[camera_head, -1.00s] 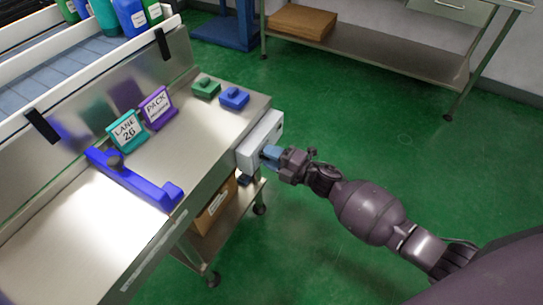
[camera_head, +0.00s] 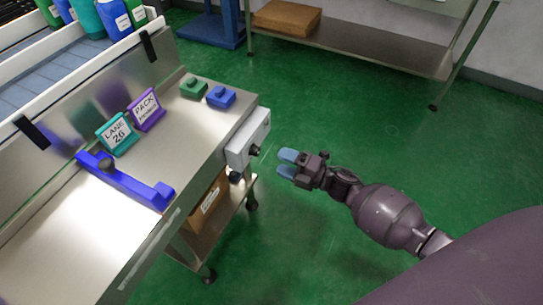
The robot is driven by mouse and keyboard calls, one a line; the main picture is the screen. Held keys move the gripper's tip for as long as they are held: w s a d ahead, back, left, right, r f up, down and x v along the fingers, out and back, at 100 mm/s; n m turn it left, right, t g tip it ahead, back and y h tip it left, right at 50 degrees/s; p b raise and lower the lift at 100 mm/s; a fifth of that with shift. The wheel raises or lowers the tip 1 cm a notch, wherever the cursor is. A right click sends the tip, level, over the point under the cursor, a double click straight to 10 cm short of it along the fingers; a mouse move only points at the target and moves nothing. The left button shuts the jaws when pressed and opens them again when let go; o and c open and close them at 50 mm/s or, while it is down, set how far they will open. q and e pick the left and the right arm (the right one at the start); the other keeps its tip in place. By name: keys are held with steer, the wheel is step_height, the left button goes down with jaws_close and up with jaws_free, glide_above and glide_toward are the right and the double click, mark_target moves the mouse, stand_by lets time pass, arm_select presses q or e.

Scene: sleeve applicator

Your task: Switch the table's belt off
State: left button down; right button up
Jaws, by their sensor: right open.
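A light grey control box (camera_head: 247,138) is fixed to the right end of the steel table (camera_head: 186,143). A dark round knob (camera_head: 254,151) sticks out of its outer face; its exact setting is too small to tell. My right gripper (camera_head: 286,163) is open and empty, with its blue fingertips just right of the box and apart from the knob. My left gripper is not in view.
On the table stand a blue bracket (camera_head: 133,184), a teal "LANE 26" sign (camera_head: 115,133), a purple "PACK" sign (camera_head: 147,109), a green block (camera_head: 193,87) and a blue block (camera_head: 221,96). Bottles stand on the conveyor behind. Green floor (camera_head: 350,110) is clear at right.

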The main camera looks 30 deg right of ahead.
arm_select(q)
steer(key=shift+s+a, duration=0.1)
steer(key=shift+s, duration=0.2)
arm_select(e)
steer(key=v, duration=0.3)
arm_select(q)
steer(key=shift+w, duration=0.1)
